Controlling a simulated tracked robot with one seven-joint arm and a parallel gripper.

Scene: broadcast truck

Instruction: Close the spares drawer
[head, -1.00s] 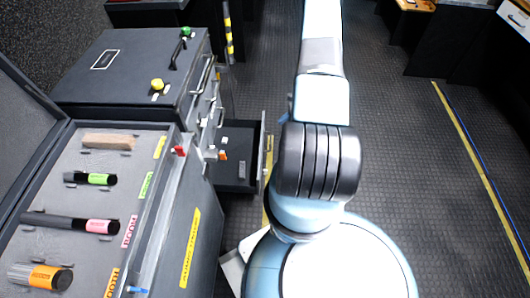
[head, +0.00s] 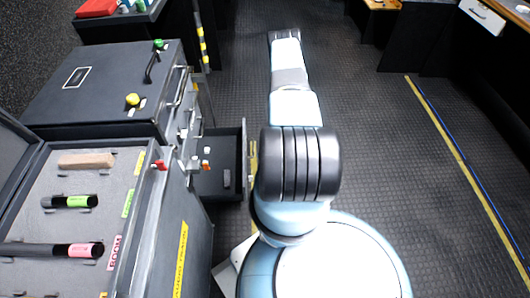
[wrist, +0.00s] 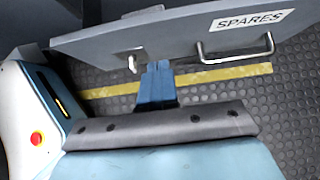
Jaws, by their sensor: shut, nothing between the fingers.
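The spares drawer (head: 220,165) is pulled out from the dark cabinet in the head view, with a few small items inside. Its grey front (wrist: 175,38) fills the top of the wrist view, with a SPARES label, a metal bar handle (wrist: 236,52) and a small latch or lock left of it. My gripper (wrist: 158,68) is shut and empty, its blue fingertips at the lower edge of the drawer front, between the latch and the handle. I cannot tell whether they touch it. In the head view my arm hides the gripper.
An open case (head: 105,215) with labelled items stands at the left, in front of the cabinet (head: 110,75). The dark ribbed floor (head: 375,140) to the right is clear. A yellow line (head: 470,170) and a blue cable run along it.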

